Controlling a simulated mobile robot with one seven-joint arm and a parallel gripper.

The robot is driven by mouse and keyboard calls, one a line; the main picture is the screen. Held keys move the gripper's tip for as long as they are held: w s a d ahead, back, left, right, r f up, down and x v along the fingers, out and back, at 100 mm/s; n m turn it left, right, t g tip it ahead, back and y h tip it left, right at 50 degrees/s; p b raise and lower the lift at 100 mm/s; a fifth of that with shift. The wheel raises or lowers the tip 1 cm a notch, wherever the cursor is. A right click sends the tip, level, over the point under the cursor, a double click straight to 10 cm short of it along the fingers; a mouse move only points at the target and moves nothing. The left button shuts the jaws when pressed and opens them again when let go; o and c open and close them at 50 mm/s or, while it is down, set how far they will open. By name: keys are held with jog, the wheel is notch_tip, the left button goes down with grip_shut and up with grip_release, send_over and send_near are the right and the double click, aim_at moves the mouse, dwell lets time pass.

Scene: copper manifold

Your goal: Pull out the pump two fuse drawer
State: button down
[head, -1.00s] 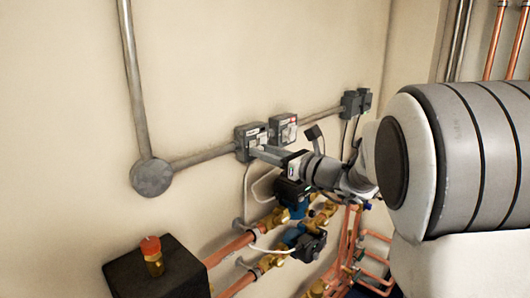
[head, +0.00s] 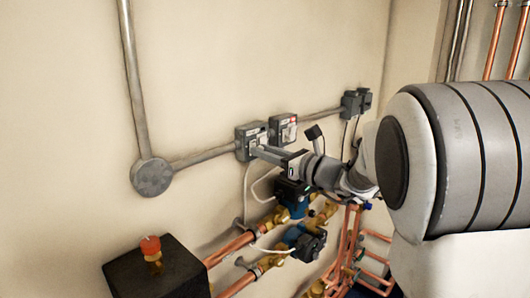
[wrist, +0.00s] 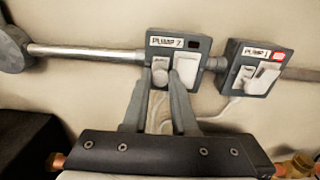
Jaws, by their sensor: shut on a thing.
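The grey box labelled PUMP 2 (wrist: 178,42) is fixed on the wall, with a pale front and a small dark window at its upper right. It also shows in the head view (head: 243,143). My gripper (wrist: 161,80) reaches up to its lower left front. In the head view, my gripper (head: 262,150) meets the box front, and the drawer is hidden.
A similar box labelled PUMP 1 (wrist: 257,54), with a red mark and pale lever, is just right. Conduit (wrist: 95,51) runs left to a round junction box (head: 151,177). White cables hang below. Blue-bodied pumps (head: 292,197) and copper pipes (head: 230,248) lie lower. Wall above is clear.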

dwell(0.5)
jog(key=b+v, duration=0.1)
jog(key=v, duration=0.2)
jog(key=shift+f, duration=0.1)
jog(key=c, duration=0.7)
grip_release()
jog(key=shift+d, duration=0.1)
jog(key=shift+s, duration=0.1)
jog(key=b+v, duration=0.3)
jog(key=v, duration=1.4)
jog(key=shift+s+d, duration=0.15)
